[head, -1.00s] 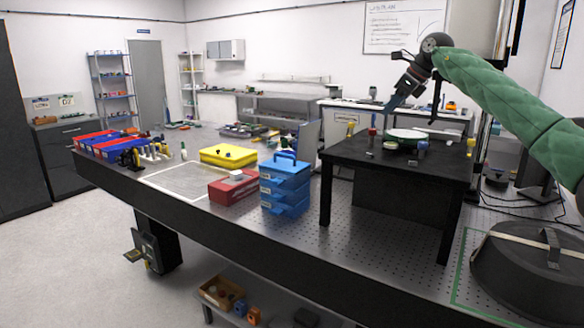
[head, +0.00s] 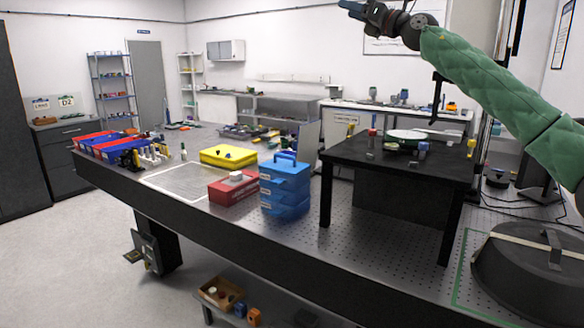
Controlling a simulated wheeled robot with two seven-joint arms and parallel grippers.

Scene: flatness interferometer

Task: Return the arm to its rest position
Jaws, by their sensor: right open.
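My right arm, in a green padded sleeve, comes in from the right edge of the head view. Its gripper (head: 352,8) is at the top of the picture, high above the black raised table (head: 345,152), and points left. The gripper is open and nothing shows between its fingers; its tip is close to the picture's top edge. A white round disc (head: 406,134) lies on the black table, below the arm and apart from it. My left gripper is not in view.
Blue stacked drawers (head: 285,187), a red box (head: 232,188) and a yellow box (head: 228,156) stand on the long bench. A dark round case (head: 530,275) sits at the lower right. A whiteboard (head: 385,40) hangs behind the arm. The air left of the arm is clear.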

